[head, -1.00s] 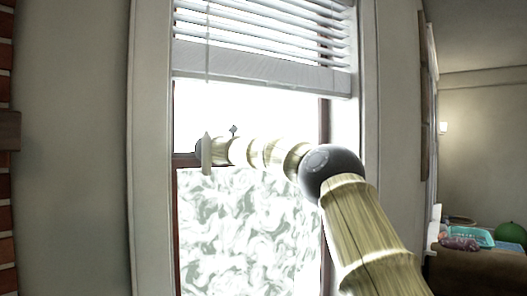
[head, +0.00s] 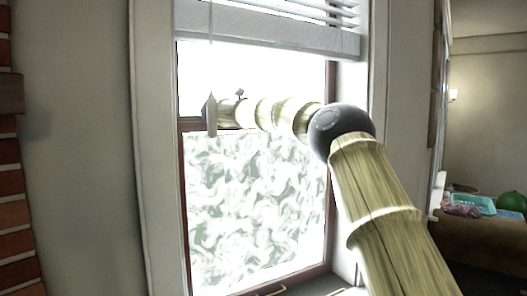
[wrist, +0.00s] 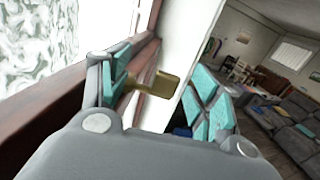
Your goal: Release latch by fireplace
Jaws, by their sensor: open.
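A small brass latch (wrist: 157,84) sticks out from the dark wooden window frame in the wrist view. My gripper (wrist: 160,88) is open, with one teal-padded finger on each side of the latch. The left finger is close to the latch and the wooden frame, and whether it touches cannot be told. The right finger stands apart, with a gap. In the head view my gripper (head: 210,114) is at the window's left side, by the middle rail, and its fingers are hard to make out.
The window has a patterned lower pane (head: 255,205) and a raised white blind (head: 265,32) above. A brass handle (head: 270,290) shows at the bottom of the window. Brick (head: 18,215) edges the far left. A room with a grey sofa (wrist: 290,130) lies to the right.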

